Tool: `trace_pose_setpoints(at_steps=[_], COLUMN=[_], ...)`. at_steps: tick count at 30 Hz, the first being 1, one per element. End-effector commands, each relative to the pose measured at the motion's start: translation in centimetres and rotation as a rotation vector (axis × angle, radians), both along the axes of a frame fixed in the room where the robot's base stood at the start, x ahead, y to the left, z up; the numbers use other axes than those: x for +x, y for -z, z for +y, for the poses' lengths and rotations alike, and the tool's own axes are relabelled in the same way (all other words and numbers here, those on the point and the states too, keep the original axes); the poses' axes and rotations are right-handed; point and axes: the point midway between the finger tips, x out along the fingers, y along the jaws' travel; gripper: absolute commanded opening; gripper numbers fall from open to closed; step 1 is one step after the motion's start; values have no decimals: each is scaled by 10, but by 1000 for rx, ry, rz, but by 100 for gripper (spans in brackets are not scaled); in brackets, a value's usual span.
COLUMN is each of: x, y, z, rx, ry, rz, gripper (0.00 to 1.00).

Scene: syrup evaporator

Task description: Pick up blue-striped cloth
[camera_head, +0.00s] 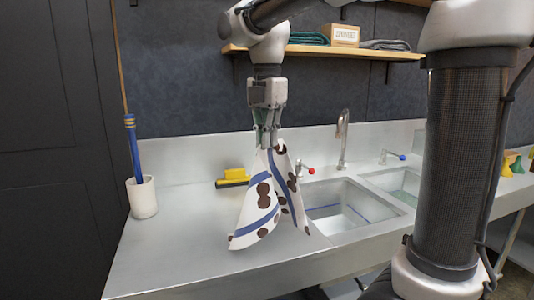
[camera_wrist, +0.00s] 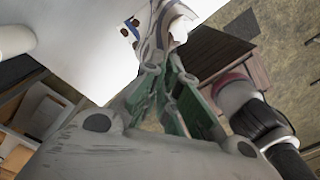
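The blue-striped cloth (camera_head: 258,208) is white with blue stripes and dark brown spots. The fingertips are closed at the cloth's top. In the wrist view the cloth (camera_wrist: 152,28) is bunched between the fingertips of my gripper (camera_wrist: 168,55), partly cut off by the picture's top edge. I cannot tell whether its lower corners touch the counter.
A metal counter (camera_head: 175,255) has two sink basins (camera_head: 335,205) to the right of the cloth. A white cup (camera_head: 142,197) with a blue-handled brush stands at left. A wooden shelf (camera_head: 310,50) with folded cloths hangs above.

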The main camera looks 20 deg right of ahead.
Motion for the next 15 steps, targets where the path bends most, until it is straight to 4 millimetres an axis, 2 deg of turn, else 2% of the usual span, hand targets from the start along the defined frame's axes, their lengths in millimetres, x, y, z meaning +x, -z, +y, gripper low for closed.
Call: trace_pose_setpoints(at_steps=[6,9,15], x=[1,1,1], y=[-54,-74,-92], z=[0,0,0], rx=[2,1,1], ry=[0,0,0], rz=[-5,-4,-3], gripper=[0,0,0])
